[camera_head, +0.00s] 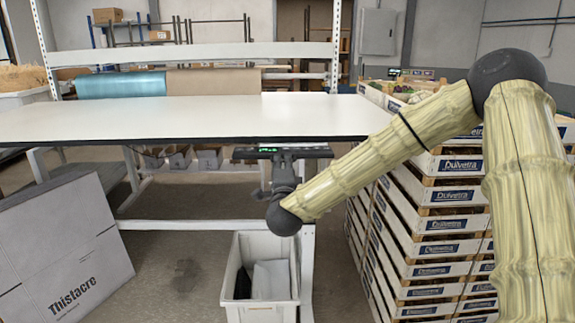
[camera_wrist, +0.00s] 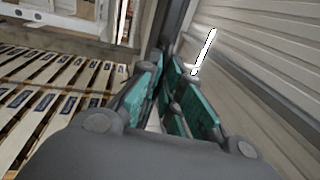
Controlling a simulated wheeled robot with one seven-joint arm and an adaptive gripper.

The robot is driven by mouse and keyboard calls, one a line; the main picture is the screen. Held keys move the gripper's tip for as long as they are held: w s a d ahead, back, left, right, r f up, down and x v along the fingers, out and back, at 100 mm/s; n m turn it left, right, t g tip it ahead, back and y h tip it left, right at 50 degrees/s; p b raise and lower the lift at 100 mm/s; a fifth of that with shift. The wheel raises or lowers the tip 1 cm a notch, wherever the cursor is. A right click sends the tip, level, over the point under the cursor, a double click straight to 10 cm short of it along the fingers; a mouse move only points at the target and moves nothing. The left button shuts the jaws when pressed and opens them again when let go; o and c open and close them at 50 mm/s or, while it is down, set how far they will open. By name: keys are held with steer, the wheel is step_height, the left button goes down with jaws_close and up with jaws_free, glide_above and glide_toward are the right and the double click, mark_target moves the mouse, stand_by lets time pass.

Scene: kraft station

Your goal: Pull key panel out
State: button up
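The key panel (camera_head: 318,152) is a thin dark bar with a small green lit display, just under the front edge of the white table. My gripper (camera_head: 283,160) is at its underside, near the middle of its length. In the wrist view my gripper (camera_wrist: 162,75) shows its teal-padded fingers close together, with a narrow gap between them. A dark strip (camera_wrist: 172,25), perhaps the panel, runs away beyond the fingertips. I cannot tell whether the fingers hold it.
The white table (camera_head: 200,118) spans the left and middle. A grey bin (camera_head: 262,312) stands below the gripper. Stacked crates (camera_head: 435,250) stand close on the right, beside my arm. A large box (camera_head: 65,250) leans at left.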

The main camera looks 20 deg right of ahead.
steer(key=o, duration=0.4)
steer(key=shift+w, duration=0.1)
steer(key=shift+o, duration=0.2)
steer(key=v, duration=1.2)
